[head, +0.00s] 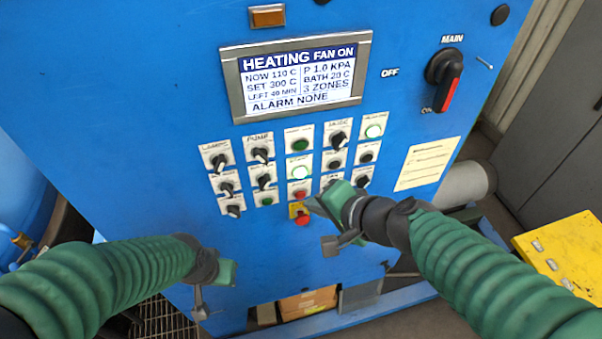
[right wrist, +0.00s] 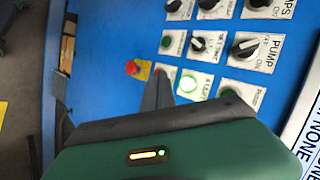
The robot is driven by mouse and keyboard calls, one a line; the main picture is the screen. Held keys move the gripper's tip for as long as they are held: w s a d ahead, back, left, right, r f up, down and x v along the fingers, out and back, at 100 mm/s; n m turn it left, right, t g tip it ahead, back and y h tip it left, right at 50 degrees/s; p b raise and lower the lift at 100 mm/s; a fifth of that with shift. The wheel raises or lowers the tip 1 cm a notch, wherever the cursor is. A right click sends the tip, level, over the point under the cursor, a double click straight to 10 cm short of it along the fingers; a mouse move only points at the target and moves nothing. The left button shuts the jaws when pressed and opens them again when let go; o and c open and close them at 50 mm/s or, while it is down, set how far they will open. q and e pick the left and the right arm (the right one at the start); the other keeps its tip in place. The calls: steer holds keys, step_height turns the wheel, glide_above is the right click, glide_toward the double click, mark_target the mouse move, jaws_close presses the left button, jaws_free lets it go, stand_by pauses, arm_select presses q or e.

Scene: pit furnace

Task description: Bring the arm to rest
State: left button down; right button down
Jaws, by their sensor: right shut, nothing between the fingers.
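My right gripper (head: 316,206) is shut and empty in front of the lower part of the blue control panel (head: 120,90). Its fingers also show in the right wrist view (right wrist: 158,92), beside the lit green start button (right wrist: 188,84). I cannot tell whether they touch the panel. The red stop button (head: 302,221) on its yellow plate is just below the fingertips in the head view. The start button is lit there too (head: 299,168). My left gripper (head: 202,300) hangs low at the left, in front of the cabinet; its finger opening cannot be made out.
The display (head: 297,75) reads heating, fan on, alarm none. The main switch (head: 444,80) has its handle down toward ON. Several knobs and buttons fill the panel. A yellow surface (head: 560,258) is at the right. Boxes (head: 305,303) sit under the cabinet.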

steer(key=s+d+f+n+g+h+b, duration=0.1)
steer(key=s+d+f+n+h+b, duration=0.1)
steer(key=d+f, duration=0.4)
steer(key=s+d+f+n+g+h+b, duration=0.2)
steer(key=d+f+b, duration=0.4)
steer(key=f, duration=0.8)
steer(key=s+d+f+n+g+h+b, duration=0.1)
steer(key=s+d+f+b, duration=0.4)
steer(key=f, duration=0.6)
steer(key=shift+s+d+n+g+h+b, duration=0.25)
steer(key=shift+d+n+g+h+b, duration=0.25)
steer(key=shift+d+n+h, duration=0.5)
steer(key=shift+a+f+y, duration=0.1)
steer(key=shift+a+y, duration=0.05)
steer(key=shift+y, duration=0.15)
